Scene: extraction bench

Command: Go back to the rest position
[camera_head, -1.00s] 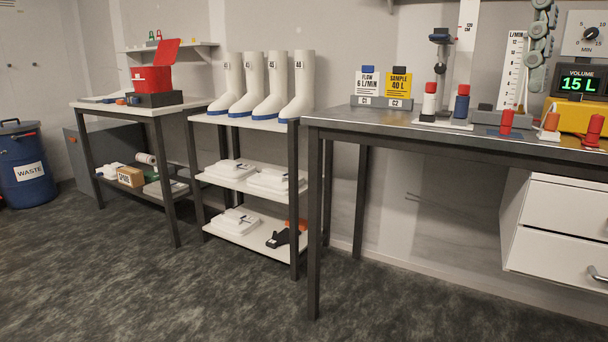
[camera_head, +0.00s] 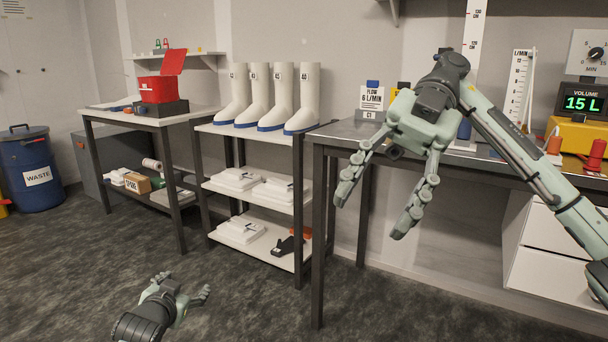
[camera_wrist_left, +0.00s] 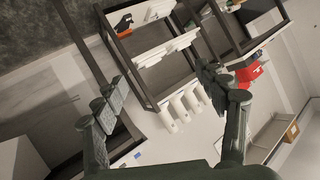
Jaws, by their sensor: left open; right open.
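My right gripper (camera_head: 369,215) hangs in front of the left end of the grey-topped bench (camera_head: 340,130), its arm coming in from the right. Its two fingers are apart and point down, with nothing between them. It hides part of the bench top and the yellow sample card. My left gripper (camera_head: 187,283) is low at the bottom left, above the dark floor, with its fingers spread and empty. In the left wrist view my left gripper (camera_wrist_left: 160,85) also shows open, with the shelf rack beyond its fingers in a tilted view.
A rack with white boots (camera_head: 270,95) stands left of the bench. A side table (camera_head: 190,115) carries a red box (camera_head: 158,90). A blue waste bin (camera_head: 30,170) is at far left. A volume display (camera_head: 583,103) and drawers (camera_head: 555,240) are at right. Open floor lies in front.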

